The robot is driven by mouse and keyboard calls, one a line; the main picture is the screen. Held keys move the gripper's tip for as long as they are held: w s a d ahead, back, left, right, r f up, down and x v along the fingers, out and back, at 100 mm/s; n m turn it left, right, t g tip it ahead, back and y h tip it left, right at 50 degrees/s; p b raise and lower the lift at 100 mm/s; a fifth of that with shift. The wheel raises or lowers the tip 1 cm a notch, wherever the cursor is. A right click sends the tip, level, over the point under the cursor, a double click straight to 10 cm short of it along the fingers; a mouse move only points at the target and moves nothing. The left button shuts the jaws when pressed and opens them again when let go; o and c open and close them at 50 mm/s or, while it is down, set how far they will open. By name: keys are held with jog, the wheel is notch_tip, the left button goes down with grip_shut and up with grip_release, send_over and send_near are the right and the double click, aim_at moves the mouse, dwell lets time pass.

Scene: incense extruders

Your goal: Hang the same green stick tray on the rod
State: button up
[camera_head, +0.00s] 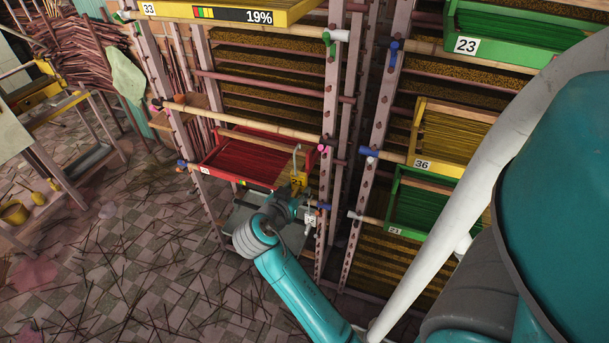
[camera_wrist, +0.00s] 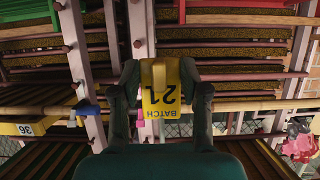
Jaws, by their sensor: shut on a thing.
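My gripper (camera_head: 300,192) is shut on a yellow tag (camera_head: 299,180) and holds it in front of the rack post, by the right end of the red stick tray. In the wrist view the tag (camera_wrist: 162,88) sits between both fingers and reads "BATCH 21", upside down. The green stick tray (camera_head: 420,205) labelled 21 rests in the right rack, apart from my gripper. A bamboo rod with a white end (camera_head: 372,219) meets that tray's left side. Another bamboo rod (camera_head: 240,122) with pink ends spans the left rack above the red tray. Which rod is meant, I cannot tell.
The red tray (camera_head: 222,177) lies just left of my gripper. A yellow tray (camera_head: 423,164) labelled 36 sits above tray 21, and a green tray (camera_head: 500,50) labelled 23 is higher. Pegged posts (camera_head: 333,90) stand close by. The tiled floor (camera_head: 150,260) at left is littered with sticks.

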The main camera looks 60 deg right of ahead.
jog(key=f+v, duration=0.2)
jog(key=v, duration=0.6)
jog(key=a+f+v, duration=0.1)
jog(key=v, duration=0.7)
jog(key=shift+a+f, duration=0.3)
jog(key=shift+a, duration=0.15)
dwell(0.8)
dwell(0.5)
jog(key=w+a+f+n+t+y, duration=0.4)
jog(key=w+a+f+n+t, duration=0.1)
jog(key=w, duration=0.6)
jog(key=w+a+f+n+t+y, duration=0.5)
jog(key=w+a+n, duration=0.3)
jog(key=w+a, duration=0.2)
jog(key=shift+w+a+f+n+t, duration=0.35)
jog(key=shift+w+f+t, duration=0.15)
jog(key=shift+w+t, duration=0.5)
